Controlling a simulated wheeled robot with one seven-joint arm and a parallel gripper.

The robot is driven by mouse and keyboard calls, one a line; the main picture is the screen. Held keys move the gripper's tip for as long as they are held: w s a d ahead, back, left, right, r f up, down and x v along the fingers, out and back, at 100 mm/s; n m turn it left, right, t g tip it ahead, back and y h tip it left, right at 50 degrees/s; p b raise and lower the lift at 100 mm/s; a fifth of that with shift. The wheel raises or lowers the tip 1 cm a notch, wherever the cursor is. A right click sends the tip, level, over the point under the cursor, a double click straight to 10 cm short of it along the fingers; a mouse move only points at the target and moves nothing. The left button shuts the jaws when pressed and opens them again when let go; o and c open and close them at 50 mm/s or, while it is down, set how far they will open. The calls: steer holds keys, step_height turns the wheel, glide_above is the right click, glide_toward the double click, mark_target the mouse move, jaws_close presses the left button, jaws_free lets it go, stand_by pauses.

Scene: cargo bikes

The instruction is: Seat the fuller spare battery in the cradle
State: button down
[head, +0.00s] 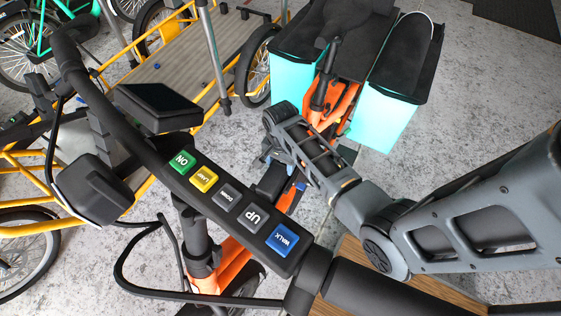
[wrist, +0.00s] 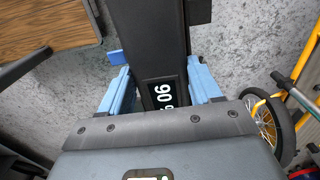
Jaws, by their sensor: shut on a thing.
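My gripper (wrist: 162,82) has its blue fingers on both sides of a black battery (wrist: 152,40) with a white-on-black number label, partly hidden by my wrist. In the head view, my gripper (head: 278,158) is low beside the orange bike's frame (head: 232,268). A dark block (head: 272,186) shows under it, with a small blue piece (head: 301,186) to its right. I cannot tell whether this block is the battery or the cradle, nor whether the battery is touching the cradle. A blue tab (wrist: 115,57) also shows beside the battery in the wrist view. No charge level is readable.
A handlebar with a button strip, including a blue WALK button (head: 282,239), crosses the near view. A wooden surface (head: 345,268) is at the lower right. A bike with turquoise panniers (head: 384,118) stands behind. A yellow cargo bike (head: 165,60) is at left.

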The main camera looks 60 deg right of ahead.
steer(key=shift+w+f, duration=0.1)
steer(key=c, duration=0.6)
jaws_free()
steer(key=o, duration=0.5)
steer(key=shift+c, duration=0.2)
step_height(320, 180, up, 8)
steer(key=shift+f, duration=0.1)
